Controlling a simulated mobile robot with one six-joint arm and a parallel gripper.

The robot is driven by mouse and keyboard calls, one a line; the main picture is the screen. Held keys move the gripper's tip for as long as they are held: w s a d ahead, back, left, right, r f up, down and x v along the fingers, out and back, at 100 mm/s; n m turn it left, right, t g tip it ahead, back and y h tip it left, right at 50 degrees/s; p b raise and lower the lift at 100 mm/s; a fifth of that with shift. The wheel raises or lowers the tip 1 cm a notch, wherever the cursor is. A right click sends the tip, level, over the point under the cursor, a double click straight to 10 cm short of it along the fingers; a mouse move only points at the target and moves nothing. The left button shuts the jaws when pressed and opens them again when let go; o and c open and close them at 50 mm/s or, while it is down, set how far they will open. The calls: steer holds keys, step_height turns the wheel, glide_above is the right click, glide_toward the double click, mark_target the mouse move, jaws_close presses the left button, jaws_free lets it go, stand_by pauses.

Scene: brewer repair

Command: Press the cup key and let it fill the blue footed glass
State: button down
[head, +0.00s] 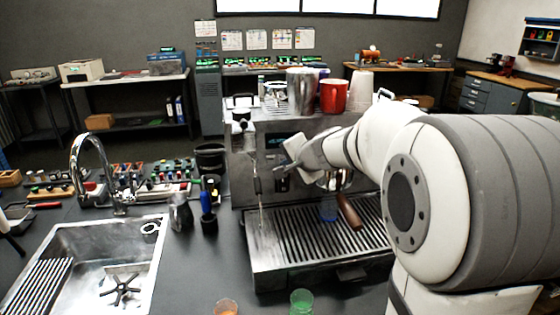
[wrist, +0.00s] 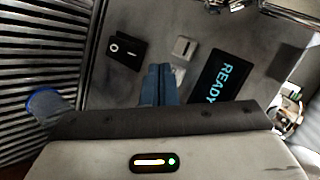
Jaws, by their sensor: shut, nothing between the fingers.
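The blue footed glass (head: 328,211) stands on the drip grate of the brewer, below the portafilter; it also shows at the left in the wrist view (wrist: 45,102). In the wrist view, the front panel carries a light key (wrist: 183,46) and a second light key (wrist: 179,72) partly behind my fingers. I cannot tell which is the cup key. The display (wrist: 212,78) reads READY. My gripper (wrist: 160,72) is shut and empty, its tips beside the lower key; I cannot tell whether they touch. In the head view, my wrist hides most of the panel.
The portafilter's wooden handle (head: 350,212) sticks out over the grate (head: 300,241). A steam wand (head: 260,200) hangs at the left. A red mug (head: 333,95) stands on top. Orange (head: 226,307) and green (head: 301,302) glasses stand in front. A black switch (wrist: 127,47) is on the panel.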

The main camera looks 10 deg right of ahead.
steer(key=shift+w, duration=0.65)
stand_by(0.9)
steer(key=shift+s, duration=0.1)
steer(key=shift+s+d+f+b, duration=0.1)
steer(key=shift+s+d+b, duration=0.05)
steer(key=shift+s+b, duration=0.5)
steer(key=shift+s, duration=0.1)
steer(key=shift+s, duration=0.1)
steer(key=s+b, duration=0.1)
steer(key=s, duration=0.3)
steer(key=shift+s, duration=0.4)
